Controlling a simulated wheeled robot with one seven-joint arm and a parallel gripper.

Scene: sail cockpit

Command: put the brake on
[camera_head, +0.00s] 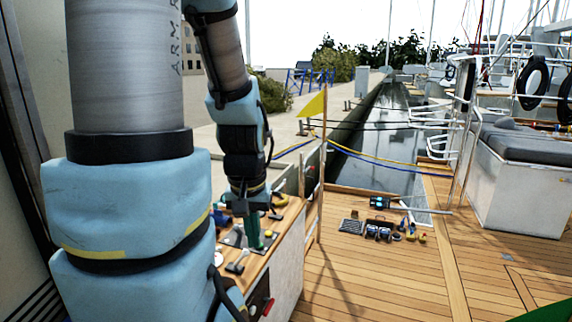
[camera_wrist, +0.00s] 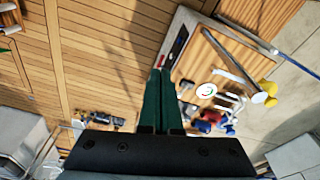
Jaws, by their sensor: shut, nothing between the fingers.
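My gripper (camera_head: 253,240) is shut and empty, its green fingers pointing down over the wooden top of the white console (camera_head: 287,280). In the wrist view the fingers (camera_wrist: 159,75) lie side by side. A small red part (camera_head: 268,307) shows by a dark panel (camera_head: 259,297) on the console's side. In the wrist view a red part (camera_wrist: 160,61) appears just beyond the fingertips, beside a dark panel (camera_wrist: 178,43); I cannot tell whether they touch. Small levers and fittings (camera_wrist: 229,101) lie on the console top. I cannot tell which part is the brake.
A pole with a yellow flag (camera_head: 314,106) stands beside the console. Several tools and a dark tray (camera_head: 379,232) lie on the plank deck (camera_head: 400,285). A grey-cushioned white bench (camera_head: 520,185) is at the right. The deck's front middle is clear.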

